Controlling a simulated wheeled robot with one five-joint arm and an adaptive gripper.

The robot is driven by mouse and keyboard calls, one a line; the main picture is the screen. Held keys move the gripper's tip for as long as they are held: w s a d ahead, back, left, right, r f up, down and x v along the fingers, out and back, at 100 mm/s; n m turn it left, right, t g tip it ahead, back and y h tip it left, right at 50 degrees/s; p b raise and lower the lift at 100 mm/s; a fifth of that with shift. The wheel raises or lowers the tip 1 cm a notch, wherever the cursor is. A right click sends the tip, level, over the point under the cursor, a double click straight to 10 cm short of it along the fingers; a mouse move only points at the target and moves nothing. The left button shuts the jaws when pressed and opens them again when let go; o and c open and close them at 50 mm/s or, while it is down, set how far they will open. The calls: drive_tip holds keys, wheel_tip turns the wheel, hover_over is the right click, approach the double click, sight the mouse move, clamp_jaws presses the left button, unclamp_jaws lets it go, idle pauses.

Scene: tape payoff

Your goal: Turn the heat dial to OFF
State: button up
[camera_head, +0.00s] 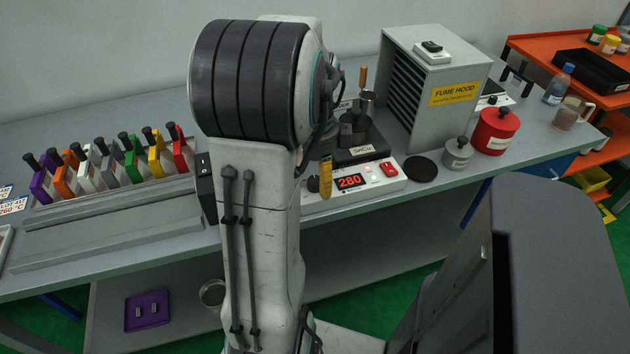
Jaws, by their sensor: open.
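The heater (354,194) is a white unit on the bench, just right of my arm. Its red display (350,181) reads 280, and a red switch (388,170) sits to the right of it. A yellow, upright part (326,180) stands at the left of the display. It may be the heat dial, but no OFF mark is readable and I cannot tell its setting. A dark pot (352,130) stands on the heater behind a label reading SnCu. My gripper is hidden behind my own arm, which also covers the heater's left end.
A grey fume hood (455,95) stands behind and right of the heater. A black disc (420,169), a grey canister (457,153) and a red canister (495,130) stand right of it. Several coloured, black-handled holders (100,165) stand in a row at left.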

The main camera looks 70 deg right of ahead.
drive_tip(key=shift+f, duration=0.45)
clamp_jaws()
idle(0.5)
